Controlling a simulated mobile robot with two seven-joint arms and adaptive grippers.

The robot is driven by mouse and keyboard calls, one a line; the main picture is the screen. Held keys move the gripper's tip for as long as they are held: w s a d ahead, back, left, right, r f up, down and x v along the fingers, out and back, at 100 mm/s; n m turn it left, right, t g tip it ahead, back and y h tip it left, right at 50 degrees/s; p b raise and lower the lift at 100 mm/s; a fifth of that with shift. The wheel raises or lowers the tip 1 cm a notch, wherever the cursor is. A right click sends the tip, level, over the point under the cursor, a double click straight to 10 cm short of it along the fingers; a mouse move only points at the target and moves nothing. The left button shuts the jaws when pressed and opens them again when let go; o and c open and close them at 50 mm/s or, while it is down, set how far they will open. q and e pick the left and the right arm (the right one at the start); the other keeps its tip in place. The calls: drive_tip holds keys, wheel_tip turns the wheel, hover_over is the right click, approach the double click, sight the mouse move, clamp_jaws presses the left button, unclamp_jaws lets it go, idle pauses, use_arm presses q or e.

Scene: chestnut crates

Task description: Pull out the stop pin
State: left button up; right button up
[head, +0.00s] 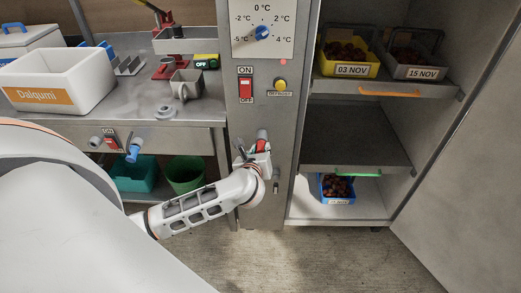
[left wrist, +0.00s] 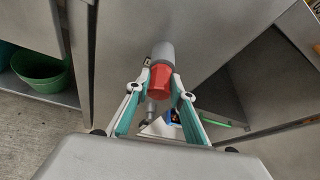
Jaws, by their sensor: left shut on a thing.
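The stop pin, a red knob on a grey collar, sticks out of the front of the steel cabinet column. It shows in the head view (head: 262,135) below the ON/OFF switch and in the left wrist view (left wrist: 160,78) between my fingers. My left gripper (head: 252,158) is at the column front, with one finger on each side of the red knob in the left wrist view (left wrist: 162,86), shut on it. The grey collar still meets the panel. My right gripper is not in view.
A small metal fitting (left wrist: 151,107) sticks out below the knob. The cabinet door (head: 455,150) stands open at the right, beside shelves with dated crates (head: 352,70). A steel counter (head: 140,100) is at the left, with green bins (head: 185,178) beneath.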

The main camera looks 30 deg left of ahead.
use_arm(q)
clamp_jaws()
drive_tip(key=shift+s+d, duration=0.3)
drive_tip(key=shift+s, duration=0.25)
drive_tip(key=shift+o, duration=0.3)
unclamp_jaws()
clamp_jaws()
drive_tip(key=shift+s+d+p, duration=0.25)
drive_tip(key=shift+s+d, duration=0.25)
drive_tip(key=shift+s, duration=0.35)
drive_tip(key=shift+s+d+p, duration=0.3)
drive_tip(key=shift+s+d, duration=0.25)
drive_tip(key=shift+s, duration=0.25)
drive_tip(key=shift+s+d+p, duration=0.25)
drive_tip(key=shift+s+d, duration=0.25)
drive_tip(key=shift+s, duration=0.35)
